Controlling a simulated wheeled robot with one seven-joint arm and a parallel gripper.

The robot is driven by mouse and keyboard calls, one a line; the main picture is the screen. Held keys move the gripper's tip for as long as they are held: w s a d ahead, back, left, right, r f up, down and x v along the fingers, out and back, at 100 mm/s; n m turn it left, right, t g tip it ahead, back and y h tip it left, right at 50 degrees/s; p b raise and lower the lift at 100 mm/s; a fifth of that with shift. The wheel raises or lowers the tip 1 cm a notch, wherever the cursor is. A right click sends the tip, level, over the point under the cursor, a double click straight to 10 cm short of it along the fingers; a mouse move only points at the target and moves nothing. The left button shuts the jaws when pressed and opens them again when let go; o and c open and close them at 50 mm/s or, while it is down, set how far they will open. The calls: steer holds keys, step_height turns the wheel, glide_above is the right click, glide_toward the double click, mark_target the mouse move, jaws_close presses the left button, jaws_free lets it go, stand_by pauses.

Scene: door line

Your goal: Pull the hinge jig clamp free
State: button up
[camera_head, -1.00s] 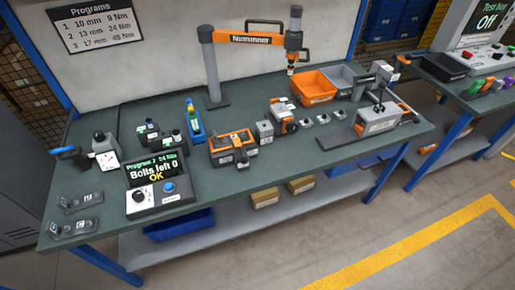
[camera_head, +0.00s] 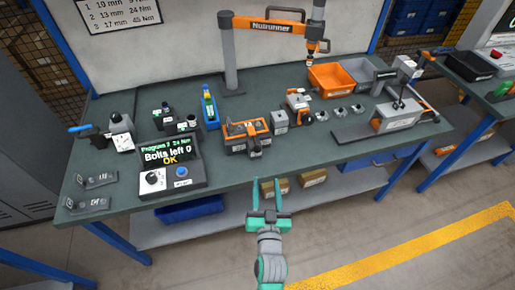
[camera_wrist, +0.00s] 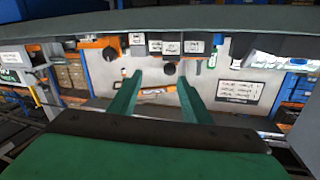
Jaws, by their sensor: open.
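A grey jig block (camera_head: 397,117) with a white label stands on the right part of the bench, with a dark lever on top. It looks like the hinge jig. An upright grey clamp-like part (camera_head: 405,68) with an orange-tipped handle rises behind it; I cannot tell exactly which part is the clamp. My gripper (camera_head: 270,184) is open and empty, in front of the bench's front edge, well left of and nearer than the jig. In the wrist view its two green fingers (camera_wrist: 157,82) are apart with nothing between them; the jig cannot be made out there.
The green bench top (camera_head: 300,158) has a clear front strip. An orange-grey fixture (camera_head: 246,138), small grey parts, an orange bin (camera_head: 330,78) and a nutrunner arm (camera_head: 278,27) stand left of the jig. A lower shelf holds boxes.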

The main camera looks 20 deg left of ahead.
mark_target(258, 152)
steer(key=shift+y, duration=0.5)
steer(key=x, duration=0.5)
steer(key=a+r+x, duration=0.1)
steer(key=x, duration=0.8)
steer(key=shift+a+r, duration=0.35)
steer(key=shift+a, duration=0.1)
